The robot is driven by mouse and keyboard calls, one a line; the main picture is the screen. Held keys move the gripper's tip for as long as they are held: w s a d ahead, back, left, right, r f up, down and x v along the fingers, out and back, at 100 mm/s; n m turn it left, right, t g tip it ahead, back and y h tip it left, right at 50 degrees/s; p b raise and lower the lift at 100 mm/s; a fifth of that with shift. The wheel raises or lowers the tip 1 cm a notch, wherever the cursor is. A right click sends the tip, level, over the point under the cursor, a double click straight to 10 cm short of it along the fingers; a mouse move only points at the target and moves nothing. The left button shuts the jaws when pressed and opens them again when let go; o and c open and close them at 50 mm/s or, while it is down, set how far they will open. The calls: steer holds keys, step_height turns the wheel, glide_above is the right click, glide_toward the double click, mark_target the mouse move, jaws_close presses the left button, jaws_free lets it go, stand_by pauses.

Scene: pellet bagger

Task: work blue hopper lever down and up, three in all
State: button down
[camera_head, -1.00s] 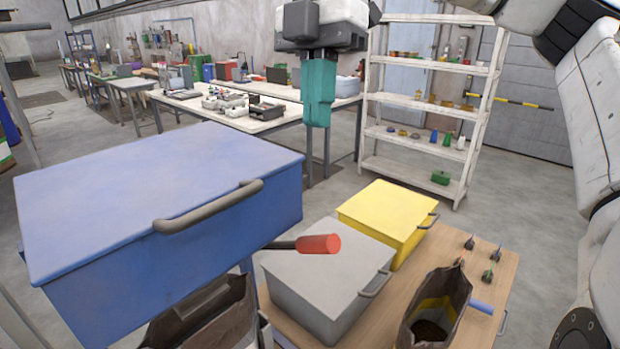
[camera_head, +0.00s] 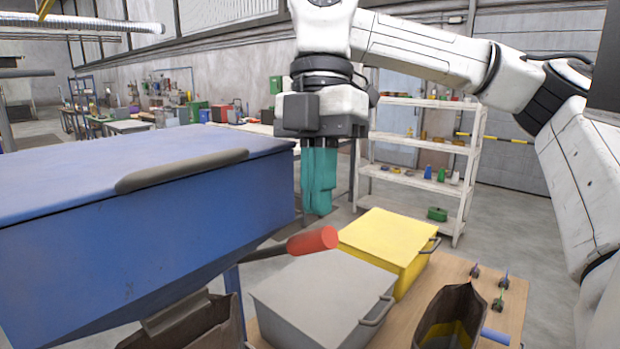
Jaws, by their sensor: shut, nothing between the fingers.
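The blue hopper (camera_head: 150,245) fills the left of the view, with a grey handle bar (camera_head: 180,170) along its lid edge. Its lever is a dark rod with a red grip (camera_head: 313,240) that sticks out to the right from beneath the hopper, tilted slightly up toward the grip. My gripper (camera_head: 319,212) points straight down with its teal fingers shut and nothing between them. In the picture its fingertips are just above the red grip; no contact shows, and I cannot tell the gap in depth.
A grey lidded box (camera_head: 322,290) and a yellow lidded box (camera_head: 388,240) stand below and right of the lever. An open dark bag (camera_head: 450,318) is on the wooden table (camera_head: 400,300). Another bag (camera_head: 205,325) is under the hopper. A white shelf (camera_head: 412,180) stands behind.

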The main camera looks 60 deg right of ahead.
steer(key=shift+s+f, duration=0.25)
steer(key=shift+f, duration=0.3)
steer(key=shift+f+b, duration=0.1)
steer(key=shift+b, duration=0.25)
steer(key=shift+s+f+t+b, duration=0.3)
steer(key=shift+f+t+b, duration=0.15)
steer(key=shift+b, duration=0.3)
steer(key=s+f+t+h+b, duration=0.1)
steer(key=f+t+b, duration=0.2)
steer(key=f+b, duration=0.4)
steer(key=s+a+f+t+h+b, duration=0.1)
steer(key=s+f+t+b, duration=0.1)
steer(key=f+b, duration=0.6)
steer(key=s+f+n+t+b, duration=0.1)
steer(key=f+t+b, duration=0.4)
steer(key=b, duration=1.1)
step_height(320, 180, down, 2)
steer(key=shift+s+a+f+h+b, duration=0.2)
steer(key=shift+s+a+h+b, duration=0.2)
steer(key=shift+s, duration=0.35)
steer(key=shift+r, duration=0.1)
